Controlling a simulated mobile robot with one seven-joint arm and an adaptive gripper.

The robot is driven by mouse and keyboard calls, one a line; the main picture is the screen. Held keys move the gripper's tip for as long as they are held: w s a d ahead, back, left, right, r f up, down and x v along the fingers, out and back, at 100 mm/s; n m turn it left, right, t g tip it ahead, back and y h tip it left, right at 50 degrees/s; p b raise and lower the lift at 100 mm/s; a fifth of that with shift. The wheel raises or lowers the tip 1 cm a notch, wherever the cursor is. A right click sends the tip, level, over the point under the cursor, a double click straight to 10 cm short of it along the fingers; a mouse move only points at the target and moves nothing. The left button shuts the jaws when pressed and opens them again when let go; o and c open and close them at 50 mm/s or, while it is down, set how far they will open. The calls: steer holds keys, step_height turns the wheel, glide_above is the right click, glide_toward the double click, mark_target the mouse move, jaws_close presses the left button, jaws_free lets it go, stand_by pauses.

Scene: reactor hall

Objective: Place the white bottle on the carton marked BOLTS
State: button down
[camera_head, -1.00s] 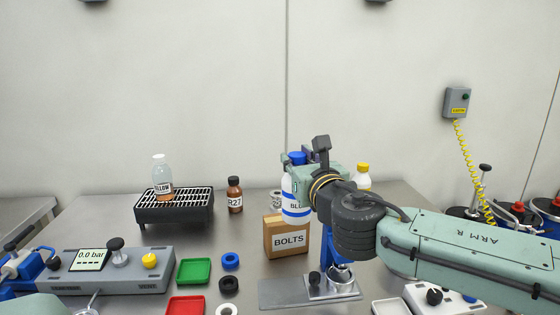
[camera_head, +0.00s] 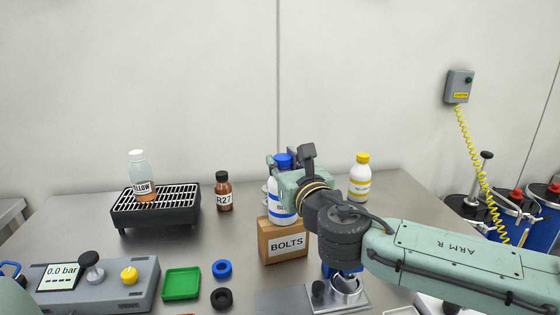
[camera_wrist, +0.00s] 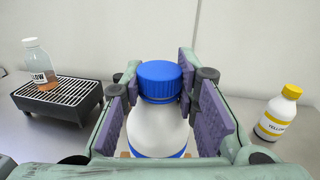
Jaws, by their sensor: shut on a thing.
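The white bottle (camera_head: 281,203) has a blue cap and a blue-banded label, and stands upright. My gripper (camera_head: 286,184) is shut on it from the right and partly covers it. In the wrist view the bottle (camera_wrist: 157,128) sits between the purple finger pads of my gripper (camera_wrist: 155,100). The brown carton marked BOLTS (camera_head: 287,245) stands on the bench under the bottle. The bottle's base is at the carton's top in the head view; I cannot tell whether it touches or hovers slightly.
A black grill rack (camera_head: 155,212) holds a clear bottle (camera_head: 140,178) at left. A brown R27 bottle (camera_head: 223,195) and a yellow-capped bottle (camera_head: 360,180) stand behind. A green tray (camera_head: 181,284) and rings lie in front. A metal fixture (camera_head: 345,290) stands right of the carton.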

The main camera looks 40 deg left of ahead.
steer(key=shift+s+d+r, duration=0.1)
steer(key=shift+d, duration=0.1)
steer(key=shift+f, duration=0.2)
steer(key=c, duration=1.2)
jaws_free()
steer(key=shift+c, duration=0.2)
steer(key=shift+r, duration=0.25)
steer(key=b+v, duration=0.5)
steer(key=v, duration=0.7)
steer(key=shift+b, duration=0.35)
